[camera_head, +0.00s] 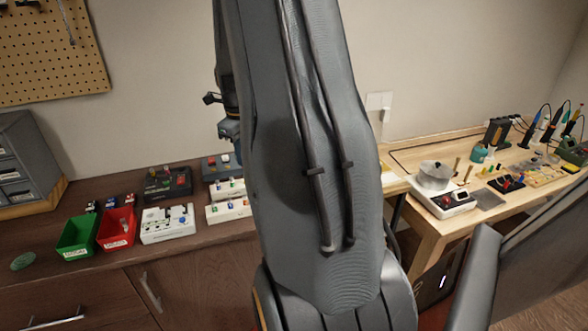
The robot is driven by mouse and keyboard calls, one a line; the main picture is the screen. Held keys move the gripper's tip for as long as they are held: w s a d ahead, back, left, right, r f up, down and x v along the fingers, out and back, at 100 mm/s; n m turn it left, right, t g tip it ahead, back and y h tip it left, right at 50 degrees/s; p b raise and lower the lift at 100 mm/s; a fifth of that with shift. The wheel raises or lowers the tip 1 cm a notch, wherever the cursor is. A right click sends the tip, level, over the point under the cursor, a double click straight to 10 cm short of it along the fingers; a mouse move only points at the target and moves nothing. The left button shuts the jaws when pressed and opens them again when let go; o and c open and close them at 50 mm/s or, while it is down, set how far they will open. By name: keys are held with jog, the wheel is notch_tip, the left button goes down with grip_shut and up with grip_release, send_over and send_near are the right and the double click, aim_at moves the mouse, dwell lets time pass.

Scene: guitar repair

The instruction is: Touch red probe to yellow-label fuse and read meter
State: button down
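My arm fills the middle of the view and hides part of the counter behind it. Its far end, with my gripper (230,150), shows small and partly hidden left of the big arm link, over the back of the dark counter. I cannot see whether its fingers are open or hold anything. I cannot make out a red probe, a yellow-label fuse or a meter reading.
A green bin (77,236) and a red bin (117,229) stand at the counter's (200,252) left. A grey drawer cabinet (27,160) stands farther left. A light wooden bench (432,228) with tools is at right. The counter's front edge strip is clear.

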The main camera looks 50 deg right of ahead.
jog(key=shift+r+p, duration=1.15)
jog(key=shift+r, duration=1.1)
